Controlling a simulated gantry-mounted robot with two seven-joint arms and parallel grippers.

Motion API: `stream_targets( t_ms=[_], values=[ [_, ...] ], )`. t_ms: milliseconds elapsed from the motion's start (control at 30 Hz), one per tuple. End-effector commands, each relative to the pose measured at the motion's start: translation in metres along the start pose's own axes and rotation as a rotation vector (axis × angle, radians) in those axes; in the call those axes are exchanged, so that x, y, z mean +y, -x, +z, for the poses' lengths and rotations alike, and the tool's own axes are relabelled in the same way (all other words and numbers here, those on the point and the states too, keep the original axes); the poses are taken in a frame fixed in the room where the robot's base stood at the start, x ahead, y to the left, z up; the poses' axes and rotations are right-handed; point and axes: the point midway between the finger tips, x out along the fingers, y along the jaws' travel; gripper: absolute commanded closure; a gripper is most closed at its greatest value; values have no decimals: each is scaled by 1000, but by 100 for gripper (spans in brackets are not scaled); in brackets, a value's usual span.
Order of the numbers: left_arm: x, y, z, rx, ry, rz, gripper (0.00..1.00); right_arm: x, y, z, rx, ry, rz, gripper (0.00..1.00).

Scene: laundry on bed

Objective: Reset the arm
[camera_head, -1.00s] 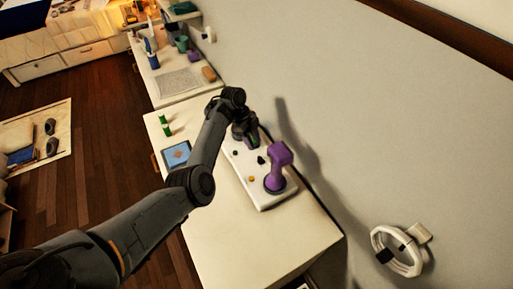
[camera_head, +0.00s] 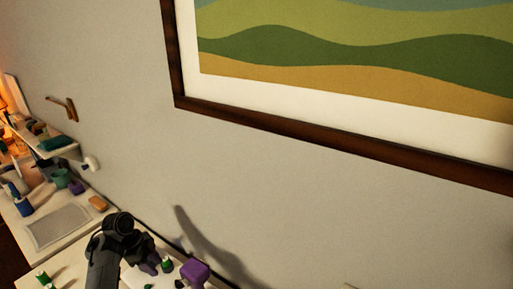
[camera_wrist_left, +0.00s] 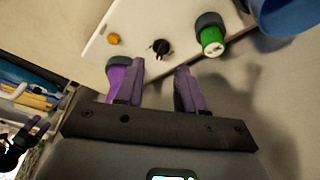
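My left arm comes up from the bottom of the head view, with its gripper (camera_head: 150,264) low at the left, near the back wall over a counter. In the left wrist view the two purple-grey fingers of the left gripper (camera_wrist_left: 157,88) stand apart with nothing between them. A white board (camera_wrist_left: 165,22) with knobs lies beyond the fingertips. A purple object (camera_wrist_left: 119,76) shows beside and partly behind the left finger; in the head view it stands at the bottom edge (camera_head: 194,272).
A green-and-black knob (camera_wrist_left: 211,36), a black knob (camera_wrist_left: 161,46) and an orange button (camera_wrist_left: 113,39) sit on the board. A blue object (camera_wrist_left: 290,15) is at upper right. A framed picture (camera_head: 350,60) hangs on the wall. A farther counter holds a grey mat (camera_head: 58,226) and cups.

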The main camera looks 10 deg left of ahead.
Motion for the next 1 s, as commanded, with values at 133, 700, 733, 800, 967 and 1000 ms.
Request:
stream_targets(
  t_ms=[133,700,733,800,967,1000],
  values=[
    [26,-7,32,-131,177,-25,62,0,15,-5,0,-4,-3,0],
    [222,-22,-29,-358,761,-426,62,1,79,-26,2,-6,-5,0],
    [236,-21,-40,-338,781,-437,62,2,82,-27,2,-6,-5,0],
    [268,-18,-64,-284,834,-453,62,2,88,-29,1,-4,-3,0],
    [330,-3,-113,-157,949,-451,62,4,99,-31,0,2,1,0],
    [341,1,-122,-131,975,-446,62,4,101,-32,0,3,2,0]
  ],
)
